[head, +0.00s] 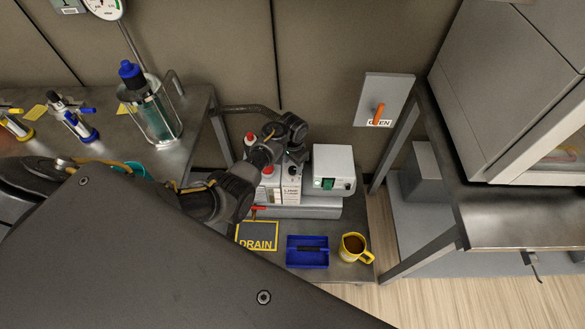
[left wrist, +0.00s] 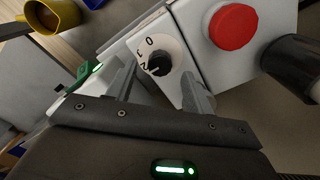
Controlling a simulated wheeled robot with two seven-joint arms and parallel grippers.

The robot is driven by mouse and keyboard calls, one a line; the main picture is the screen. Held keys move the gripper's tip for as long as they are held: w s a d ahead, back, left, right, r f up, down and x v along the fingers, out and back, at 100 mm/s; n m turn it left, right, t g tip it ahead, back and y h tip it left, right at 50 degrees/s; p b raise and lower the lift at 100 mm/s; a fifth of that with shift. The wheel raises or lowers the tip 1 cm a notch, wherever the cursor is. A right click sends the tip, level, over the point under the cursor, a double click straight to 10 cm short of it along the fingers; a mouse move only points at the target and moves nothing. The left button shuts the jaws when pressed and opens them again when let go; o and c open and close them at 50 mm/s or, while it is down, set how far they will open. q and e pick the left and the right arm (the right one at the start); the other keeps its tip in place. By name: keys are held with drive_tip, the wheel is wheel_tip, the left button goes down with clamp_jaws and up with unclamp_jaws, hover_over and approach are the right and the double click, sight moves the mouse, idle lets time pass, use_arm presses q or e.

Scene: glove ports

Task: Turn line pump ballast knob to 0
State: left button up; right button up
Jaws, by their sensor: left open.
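The line pump unit (head: 291,190) is a white box with a "LINE" label, low on the grey stand in the head view. My left gripper (left wrist: 159,70) is open, one finger on each side of the knob. I cannot tell whether they touch it. In the head view my left arm reaches down over the unit. My right gripper is not in view.
A red button (left wrist: 233,26) is close beside the knob. A white box with a green switch (head: 328,184) stands to the right. A yellow mug (head: 353,247), a blue tray (head: 307,260) and a DRAIN sign (head: 257,236) are in front.

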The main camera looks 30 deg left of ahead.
sight(293, 171)
use_arm(q)
wheel_tip(293, 171, down, 2)
drive_tip(key=shift+f, duration=0.3)
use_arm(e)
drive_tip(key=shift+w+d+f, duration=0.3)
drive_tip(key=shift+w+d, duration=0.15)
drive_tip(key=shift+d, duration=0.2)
use_arm(q)
drive_tip(key=shift+c, duration=0.4)
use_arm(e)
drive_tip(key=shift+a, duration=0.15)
use_arm(q)
drive_tip(key=c, duration=0.9)
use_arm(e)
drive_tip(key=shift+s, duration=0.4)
